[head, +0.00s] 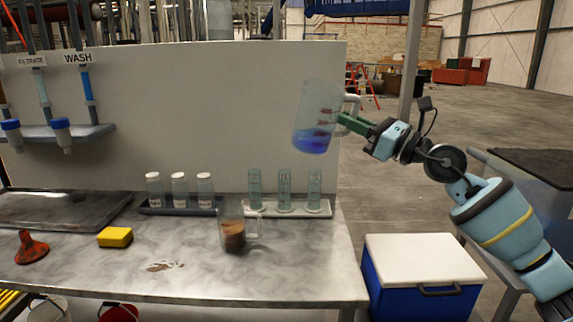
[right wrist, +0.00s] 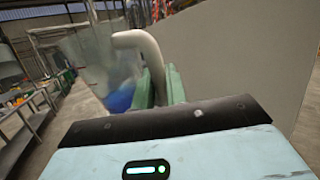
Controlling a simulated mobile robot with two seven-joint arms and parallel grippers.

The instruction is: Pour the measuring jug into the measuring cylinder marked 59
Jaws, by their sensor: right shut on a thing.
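The measuring jug (head: 316,118) is clear with blue liquid low inside and a pale handle. My right gripper (head: 345,118) is shut on its handle and holds it in the air, slightly tilted, above the right end of the bench. The jug also shows in the right wrist view (right wrist: 120,95), with the green fingers (right wrist: 160,88) at the handle. Three clear measuring cylinders (head: 285,190) stand upright in a white rack (head: 270,210) below the jug. Their markings are too small to read, so I cannot tell which is 59. My left gripper is not in view.
A second clear jug (head: 234,234) with brown contents stands in front of the rack. Several other things are on the bench: white-capped bottles (head: 179,189), a yellow sponge (head: 115,237), a red funnel (head: 31,247). A blue cooler (head: 425,275) stands right of the bench.

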